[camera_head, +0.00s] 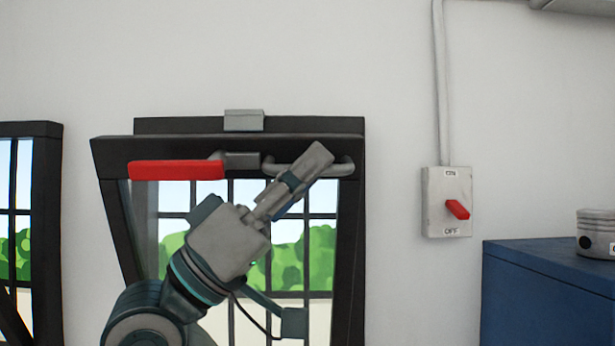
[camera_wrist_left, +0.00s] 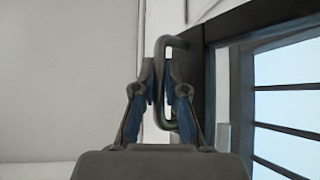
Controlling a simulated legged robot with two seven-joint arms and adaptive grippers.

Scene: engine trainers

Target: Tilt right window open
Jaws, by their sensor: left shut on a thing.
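The right window has a dark sash (camera_head: 112,160) whose top stands out from the dark outer frame (camera_head: 180,125), so it leans inward, tilted open. A red lever handle (camera_head: 178,170) lies level across the top of the sash. A grey metal pull bar (camera_head: 342,169) is to its right; it also shows in the wrist view (camera_wrist_left: 166,45). My left gripper (camera_head: 317,158) is shut on the pull bar; in the wrist view its fingers (camera_wrist_left: 162,88) close around the bar. My left arm hides part of the glass. My right gripper is out of view.
Another window (camera_head: 45,200) is at the left edge. A switch box (camera_head: 447,202) with a red knob is on the wall to the right. A blue cabinet (camera_head: 540,290) with a piston (camera_head: 597,234) on it stands at the lower right.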

